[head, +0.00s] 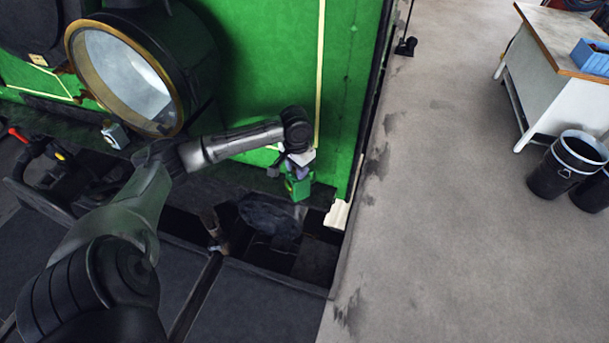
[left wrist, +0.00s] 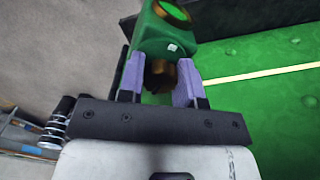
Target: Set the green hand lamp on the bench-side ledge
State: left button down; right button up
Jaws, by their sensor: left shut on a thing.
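The green hand lamp (head: 299,187) hangs below the end of my left arm in the head view, beside the green tram panel and above the dark recess. My left gripper (head: 297,171) is shut on it. In the left wrist view the lamp (left wrist: 168,52) stands out beyond the two purple-grey fingers of the gripper (left wrist: 160,82), which close around its brass-coloured part. The lamp has a round, bright green face. I cannot tell which surface is the bench-side ledge. My right gripper is not in view.
The green tram panel (head: 270,60) is close behind my left arm. A white bench (head: 555,80) with a blue box (head: 590,57) and black bins (head: 562,165) are at right. The floor (head: 450,200) between is clear.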

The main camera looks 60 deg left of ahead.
pick_arm(q)
jog(key=w+a+f, duration=0.5)
jog(key=a+f, duration=0.1)
jog(key=f, duration=0.2)
jog(key=shift+f+b, duration=0.35)
jog(key=shift+f, duration=0.1)
jog(key=c, duration=0.8)
grip_release()
